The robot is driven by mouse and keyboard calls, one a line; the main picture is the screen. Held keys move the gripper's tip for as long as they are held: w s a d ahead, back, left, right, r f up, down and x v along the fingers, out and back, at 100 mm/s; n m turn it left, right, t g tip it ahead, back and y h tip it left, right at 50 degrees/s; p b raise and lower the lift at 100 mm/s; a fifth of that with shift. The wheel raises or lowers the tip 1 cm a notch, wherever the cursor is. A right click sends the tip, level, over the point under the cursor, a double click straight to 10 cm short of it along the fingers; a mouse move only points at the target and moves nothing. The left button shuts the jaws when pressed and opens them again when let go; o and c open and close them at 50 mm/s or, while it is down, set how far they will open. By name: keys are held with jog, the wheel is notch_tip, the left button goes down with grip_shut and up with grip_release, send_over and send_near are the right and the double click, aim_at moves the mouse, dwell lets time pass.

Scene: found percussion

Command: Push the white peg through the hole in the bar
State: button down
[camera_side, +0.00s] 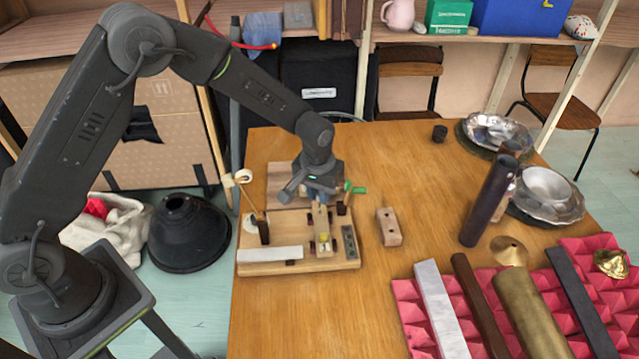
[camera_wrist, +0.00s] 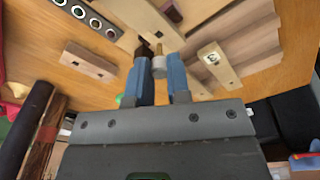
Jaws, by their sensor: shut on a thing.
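In the wrist view, my gripper (camera_wrist: 160,64) has its two blue fingers close together on a short pale peg (camera_wrist: 159,71), which I take to be the white peg. A small brass-coloured tip shows just beyond it. In the side view, my gripper (camera_side: 319,198) points down over the back of the wooden bar (camera_side: 322,222) on the base board (camera_side: 300,266). The peg is hidden there by the gripper.
A loose wooden block (camera_side: 388,227) with holes lies right of the board. A dark strip with metal rings (camera_side: 350,243) and a pale plate (camera_side: 270,254) sit on the board. A dark upright tube (camera_side: 487,204) and a pink foam mat (camera_side: 408,298) with bars stand further right.

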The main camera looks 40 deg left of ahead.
aim_at(319, 208)
jog(key=shift+f, duration=2.1)
dwell(1.2)
jog(key=c, duration=1)
grip_release()
notch_tip(319, 208, up, 14)
jog(key=s, duration=0.1)
jog(key=s+a+r+m+t, duration=0.15)
jog(key=s+a+r, duration=0.25)
jog(key=s+r, duration=0.8)
jog(key=s+a+r+t, duration=0.1)
jog(key=s, duration=0.6)
jog(key=s+a+r+m+t, duration=0.1)
jog(key=s+a+r+t, duration=0.1)
jog(key=s, duration=0.5)
jog(key=shift+a, duration=0.3)
